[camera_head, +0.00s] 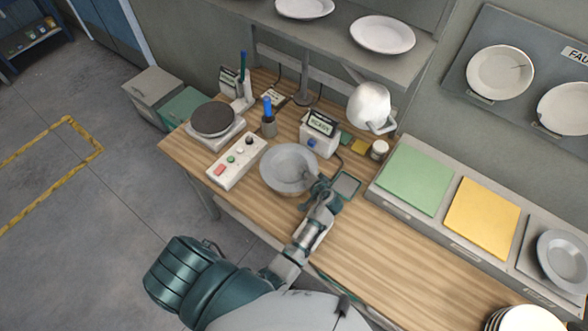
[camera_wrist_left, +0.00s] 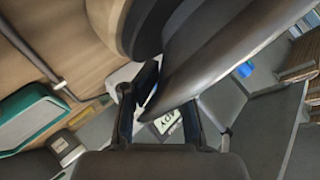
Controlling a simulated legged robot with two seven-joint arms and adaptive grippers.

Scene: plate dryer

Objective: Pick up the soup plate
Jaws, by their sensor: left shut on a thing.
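A grey soup plate (camera_head: 287,166) is over the middle of the wooden table (camera_head: 345,240), in front of the small box with the screen. My left gripper (camera_head: 312,184) is shut on its right rim in the head view. In the left wrist view the plate (camera_wrist_left: 225,50) is large and dark, with its rim between the fingers of the gripper (camera_wrist_left: 150,95). A round brown and grey thing (camera_wrist_left: 125,25) lies beside the plate there. I cannot tell whether the plate rests on something or hangs free. My right gripper is not in view.
Green (camera_head: 415,180) and yellow (camera_head: 482,217) pads, another grey plate (camera_head: 565,259) and stacked plates (camera_head: 530,320) are right.

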